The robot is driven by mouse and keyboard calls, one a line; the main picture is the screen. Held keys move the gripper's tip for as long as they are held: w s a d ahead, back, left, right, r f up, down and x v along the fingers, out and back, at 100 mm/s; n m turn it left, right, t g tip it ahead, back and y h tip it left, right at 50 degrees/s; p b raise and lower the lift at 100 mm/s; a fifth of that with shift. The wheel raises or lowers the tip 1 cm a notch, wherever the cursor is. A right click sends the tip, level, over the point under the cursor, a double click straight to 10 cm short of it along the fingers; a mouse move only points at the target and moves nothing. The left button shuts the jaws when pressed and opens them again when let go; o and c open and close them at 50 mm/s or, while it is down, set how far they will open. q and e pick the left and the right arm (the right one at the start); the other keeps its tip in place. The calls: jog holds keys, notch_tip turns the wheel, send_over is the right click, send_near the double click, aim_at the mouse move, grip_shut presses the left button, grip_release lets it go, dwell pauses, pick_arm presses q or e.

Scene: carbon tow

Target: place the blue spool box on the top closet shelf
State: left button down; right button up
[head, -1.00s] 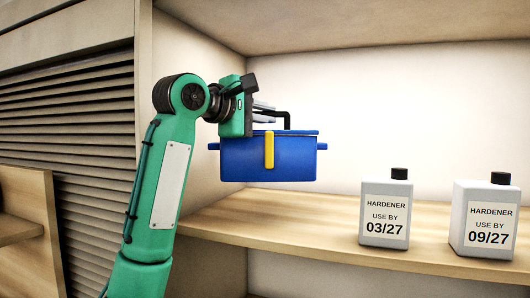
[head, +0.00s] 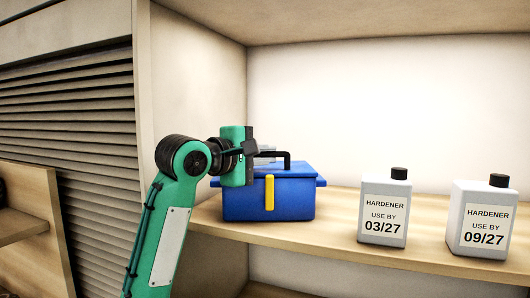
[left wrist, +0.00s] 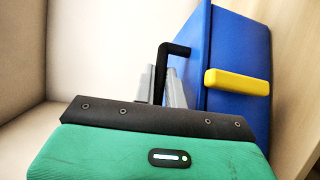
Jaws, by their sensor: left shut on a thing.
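The blue spool box (head: 296,196) with a yellow latch and a black handle is at the left end of the closet shelf (head: 335,218) in the head view. It is upright and level, and its base appears at or very near the shelf surface. My left gripper (head: 268,153) is shut on the box's black handle from the left. In the left wrist view the grey fingers (left wrist: 163,90) are at the handle, beside the blue box (left wrist: 235,50). The far side of the box is hidden. My right gripper is in neither view.
Two grey hardener bottles stand to the right on the same shelf, one labelled 03/27 (head: 385,208) and one labelled 09/27 (head: 482,218). Bare shelf lies between the box and the nearer bottle. The closet's side wall (head: 195,90) is at the left, with a panel overhead.

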pick_arm(q)
jog(key=c, duration=1.5)
grip_release()
jog(key=shift+d, duration=0.1)
jog(key=shift+o, duration=0.2)
jog(key=shift+s, duration=0.1)
jog(key=shift+s+a+b, duration=0.2)
jog(key=shift+a+b, duration=0.1)
jog(key=shift+b, duration=0.1)
jog(key=b+v, duration=0.6)
jog(key=v, duration=0.5)
jog(key=shift+s, duration=0.2)
